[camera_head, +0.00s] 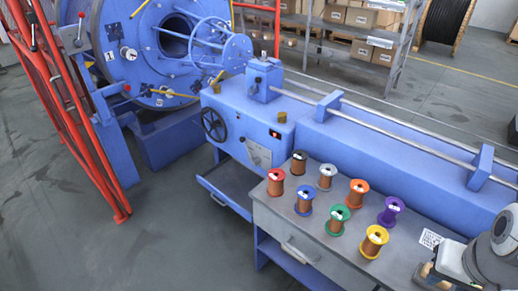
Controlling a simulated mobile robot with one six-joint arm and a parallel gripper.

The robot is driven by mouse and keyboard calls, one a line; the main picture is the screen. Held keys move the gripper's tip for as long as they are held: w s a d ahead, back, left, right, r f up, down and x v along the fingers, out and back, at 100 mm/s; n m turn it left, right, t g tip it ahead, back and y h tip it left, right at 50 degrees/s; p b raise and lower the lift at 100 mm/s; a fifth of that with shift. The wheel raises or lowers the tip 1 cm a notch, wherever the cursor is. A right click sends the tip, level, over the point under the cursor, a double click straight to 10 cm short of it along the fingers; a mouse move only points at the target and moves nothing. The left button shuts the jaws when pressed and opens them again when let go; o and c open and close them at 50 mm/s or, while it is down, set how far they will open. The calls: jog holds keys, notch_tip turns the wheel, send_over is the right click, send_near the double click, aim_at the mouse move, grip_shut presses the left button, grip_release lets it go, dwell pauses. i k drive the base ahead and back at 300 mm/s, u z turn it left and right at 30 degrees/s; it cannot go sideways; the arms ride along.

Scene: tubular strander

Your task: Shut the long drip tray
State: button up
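The long drip tray (229,185) looks like a shallow blue-rimmed drawer with a dark inside. It sticks out of the front of the blue machine base, below the handwheel, so it stands open. Its right end is partly hidden behind the grey workbench. My arm comes in at the bottom right corner. What seems to be my gripper (432,276) is over the right part of the bench, well to the right of the tray and apart from it. Its fingers are too small and cut off to tell open from shut.
The grey bench (279,219) carries several wire spools and stands right of the tray. A handwheel (213,124) sits above the tray. A red guard frame (80,130) stands at the left. The floor (185,235) in front of the tray is clear.

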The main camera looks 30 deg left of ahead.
aim_at(231, 180)
jog(key=u, duration=5.95)
jog(key=i, duration=0.1)
jog(key=z, duration=2.4)
jog(key=i, duration=2.2)
jog(key=z, duration=2.05)
